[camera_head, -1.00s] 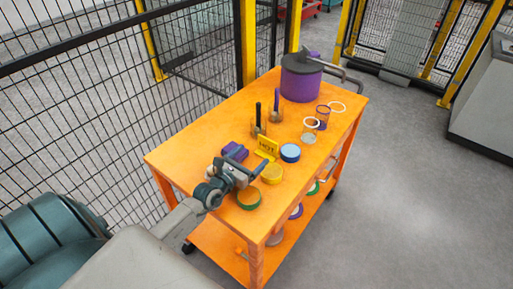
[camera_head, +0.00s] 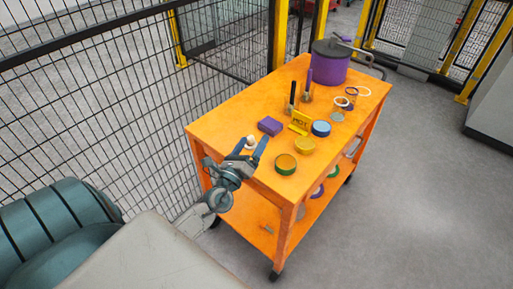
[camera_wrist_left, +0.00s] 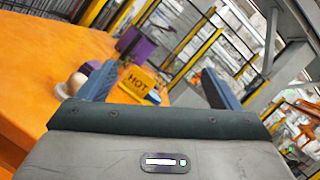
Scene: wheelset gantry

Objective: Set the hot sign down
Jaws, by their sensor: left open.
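The yellow hot sign (camera_head: 299,123) stands on the orange cart top (camera_head: 225,123), near its middle. My left gripper (camera_head: 254,146) is open and empty at the near left edge of the cart, apart from the sign. Its two blue fingers are spread wide in the left wrist view (camera_wrist_left: 160,88). My right gripper is not in view.
A purple block (camera_head: 270,126), a yellow tin (camera_head: 304,146), a blue tin (camera_head: 321,128) and a green tin (camera_head: 286,164) sit around the sign. A white knob-like item (camera_head: 250,142) is by my gripper. A purple pot (camera_head: 329,63) stands at the back. Mesh fencing runs along the left.

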